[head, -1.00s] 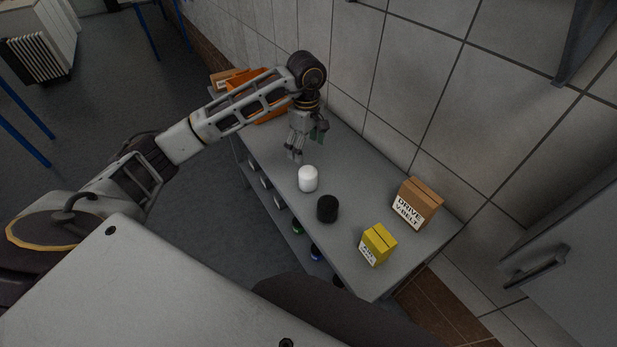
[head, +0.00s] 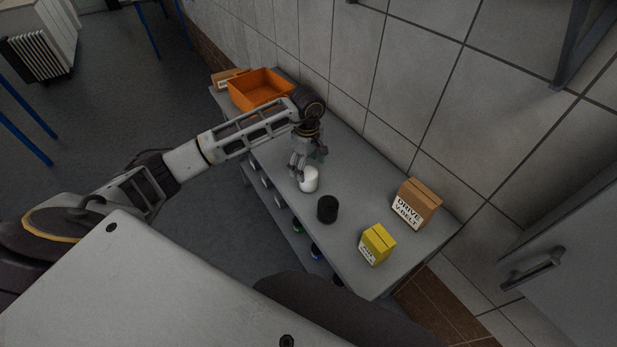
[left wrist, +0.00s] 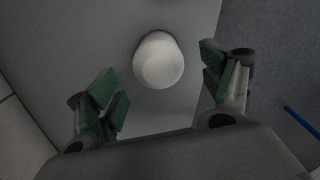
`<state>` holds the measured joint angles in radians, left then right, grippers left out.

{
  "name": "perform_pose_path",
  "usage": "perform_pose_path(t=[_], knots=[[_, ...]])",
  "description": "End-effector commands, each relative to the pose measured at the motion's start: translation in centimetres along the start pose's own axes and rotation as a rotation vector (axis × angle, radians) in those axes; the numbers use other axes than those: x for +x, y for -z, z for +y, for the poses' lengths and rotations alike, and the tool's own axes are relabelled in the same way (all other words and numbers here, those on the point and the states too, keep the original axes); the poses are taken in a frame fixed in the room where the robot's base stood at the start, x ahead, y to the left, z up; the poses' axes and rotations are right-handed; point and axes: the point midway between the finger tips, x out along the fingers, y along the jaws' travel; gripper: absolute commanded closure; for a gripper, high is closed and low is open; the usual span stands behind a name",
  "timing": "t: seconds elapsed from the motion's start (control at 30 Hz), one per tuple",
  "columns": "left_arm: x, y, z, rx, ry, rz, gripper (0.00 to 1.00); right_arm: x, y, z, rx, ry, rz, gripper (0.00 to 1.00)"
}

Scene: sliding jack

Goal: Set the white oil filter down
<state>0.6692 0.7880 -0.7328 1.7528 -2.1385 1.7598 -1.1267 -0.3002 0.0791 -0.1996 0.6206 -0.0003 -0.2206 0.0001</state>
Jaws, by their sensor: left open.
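The white oil filter (head: 310,180) stands upright on the grey bench top (head: 345,160), behind a black filter. In the left wrist view the white filter (left wrist: 158,60) is a pale rounded cylinder lying ahead of and between the green-padded fingers. My left gripper (head: 299,172) is open and close beside the white filter; in the left wrist view the fingers (left wrist: 163,88) stand wide apart with nothing gripped. Whether a finger touches the filter cannot be told. My right gripper is not in view.
A black filter (head: 327,209), a yellow box (head: 377,245) and a brown drive belt box (head: 417,204) stand on the bench's near part. An orange bin (head: 259,90) is at the far end. The tiled wall (head: 420,90) runs along the back.

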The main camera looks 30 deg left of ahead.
Motion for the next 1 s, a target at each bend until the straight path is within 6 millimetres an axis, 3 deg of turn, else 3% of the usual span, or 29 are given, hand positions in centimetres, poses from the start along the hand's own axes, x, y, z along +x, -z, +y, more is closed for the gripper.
perform_pose_path(t=[0.67, 1.0], knots=[[1.4, -0.1, 0.0, 0.000, 0.001, -0.001, 0.19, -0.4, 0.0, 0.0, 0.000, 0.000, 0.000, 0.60], [4.5, -0.6, 0.1, 0.000, 0.002, -0.002, 0.19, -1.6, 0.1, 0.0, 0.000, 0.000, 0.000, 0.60]])
